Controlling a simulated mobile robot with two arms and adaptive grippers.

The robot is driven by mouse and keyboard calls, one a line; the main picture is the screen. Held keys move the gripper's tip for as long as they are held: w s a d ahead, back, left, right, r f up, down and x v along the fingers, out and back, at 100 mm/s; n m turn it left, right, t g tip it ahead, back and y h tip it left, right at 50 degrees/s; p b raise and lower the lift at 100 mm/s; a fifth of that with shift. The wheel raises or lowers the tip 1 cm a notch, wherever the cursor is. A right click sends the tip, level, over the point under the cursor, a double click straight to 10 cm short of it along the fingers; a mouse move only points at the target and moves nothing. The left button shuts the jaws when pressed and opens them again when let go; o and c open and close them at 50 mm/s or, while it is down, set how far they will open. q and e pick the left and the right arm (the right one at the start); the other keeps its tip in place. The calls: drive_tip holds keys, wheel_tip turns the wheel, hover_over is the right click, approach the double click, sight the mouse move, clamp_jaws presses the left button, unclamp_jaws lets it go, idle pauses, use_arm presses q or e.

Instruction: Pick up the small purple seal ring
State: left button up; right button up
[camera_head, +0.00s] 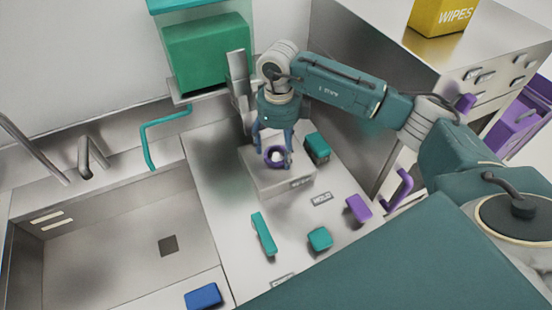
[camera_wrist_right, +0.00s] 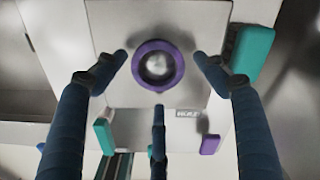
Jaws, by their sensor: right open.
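The small purple seal ring (camera_head: 267,156) is near the top of a grey metal block (camera_head: 262,178) on the steel counter. In the right wrist view the ring (camera_wrist_right: 158,86) surrounds a shiny round metal part. My right gripper (camera_head: 274,146) is above the block with its fingers pointing down. In the wrist view its three fingers (camera_wrist_right: 160,76) are spread around the ring, with visible gaps, and hold nothing. Whether the ring rests on the block's top is hard to tell. My left gripper is not in view.
A teal block (camera_head: 317,148) stands close beside the grey block. Teal pieces (camera_head: 263,234) (camera_head: 320,238) and a purple piece (camera_head: 358,207) lie on the counter in front. A sink (camera_head: 120,245) is at left. A green container (camera_head: 207,52) is behind.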

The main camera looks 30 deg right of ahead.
drive_tip(key=shift+f, duration=0.7)
drive_tip(key=shift+d, duration=0.1)
drive_tip(key=shift+c, duration=0.3)
drive_tip(key=c, duration=0.9)
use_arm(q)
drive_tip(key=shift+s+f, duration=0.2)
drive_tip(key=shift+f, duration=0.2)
use_arm(e)
drive_tip(key=shift+r, duration=0.1)
